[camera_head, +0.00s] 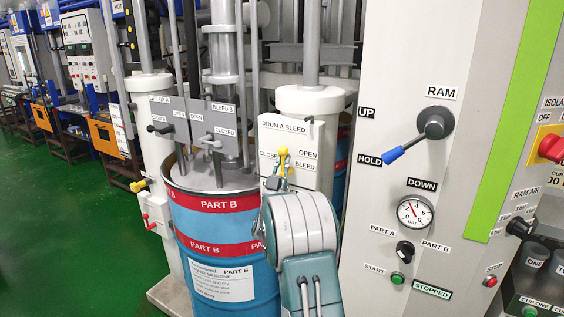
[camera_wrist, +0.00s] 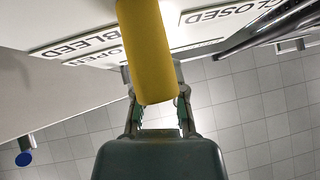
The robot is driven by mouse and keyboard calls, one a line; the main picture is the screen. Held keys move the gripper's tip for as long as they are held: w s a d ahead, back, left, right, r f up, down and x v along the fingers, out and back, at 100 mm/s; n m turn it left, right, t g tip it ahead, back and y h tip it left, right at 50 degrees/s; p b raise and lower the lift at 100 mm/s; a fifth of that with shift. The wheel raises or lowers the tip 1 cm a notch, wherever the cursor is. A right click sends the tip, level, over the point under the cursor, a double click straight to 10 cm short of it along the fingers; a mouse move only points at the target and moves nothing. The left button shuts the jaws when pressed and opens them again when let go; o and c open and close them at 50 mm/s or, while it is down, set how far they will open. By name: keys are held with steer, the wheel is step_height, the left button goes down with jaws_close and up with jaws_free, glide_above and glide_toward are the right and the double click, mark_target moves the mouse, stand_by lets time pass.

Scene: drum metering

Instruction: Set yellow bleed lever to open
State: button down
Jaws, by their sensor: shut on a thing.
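The yellow bleed lever (camera_head: 283,152) is on a white panel (camera_head: 309,137) marked DRUM A BLEED. My gripper (camera_head: 276,181) is at the lever, partly hidden by my own arm in the head view. In the wrist view the yellow lever (camera_wrist: 146,50) runs from the top edge down to between the fingers of my gripper (camera_wrist: 155,92), which is shut on it.
The blue PART B drum (camera_head: 215,225) stands left of my arm, with a grey lever plate (camera_head: 193,122) above it. A control cabinet stands right, with the blue-tipped RAM lever (camera_head: 392,156) and a gauge (camera_head: 415,212). Green floor (camera_head: 70,230) is clear at left.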

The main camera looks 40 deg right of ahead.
steer(key=shift+f+m, duration=0.1)
steer(key=shift+m, duration=0.2)
steer(key=c, duration=0.7)
jaws_free()
steer(key=shift+a, duration=0.15)
steer(key=shift+s, duration=0.1)
steer(key=shift+a+f, duration=0.1)
steer(key=shift+f, duration=0.15)
steer(key=v, duration=1.1)
steer(key=shift+a+f, duration=0.2)
steer(key=shift+a, duration=0.05)
